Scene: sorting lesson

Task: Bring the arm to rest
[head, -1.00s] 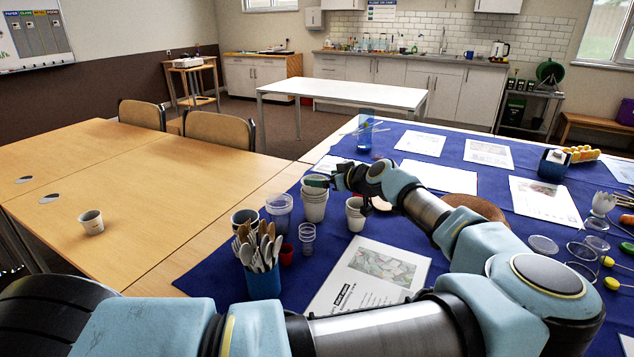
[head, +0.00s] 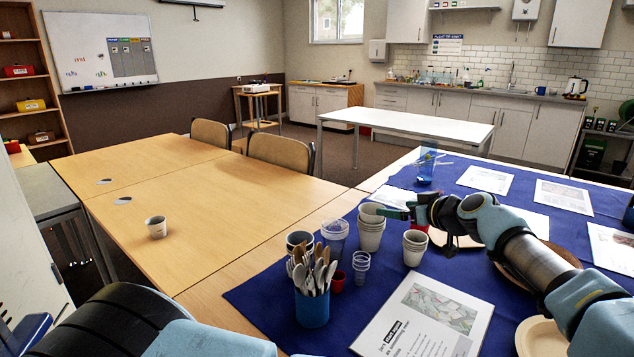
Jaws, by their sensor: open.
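My gripper (head: 394,213) shows at the end of my arm, which reaches in from the right over the blue cloth. Its jaws are open, and I see nothing held between them. The fingertips point left, at the right side of a stack of pale paper cups (head: 370,232), near its rim. I cannot tell whether they touch it.
A blue holder of cutlery (head: 312,308), a dark-mouthed cup (head: 299,241), clear cups (head: 335,237) and a small red cup (head: 338,281) stand left of the gripper. Printed sheets (head: 430,318) lie on the blue cloth (head: 262,292).

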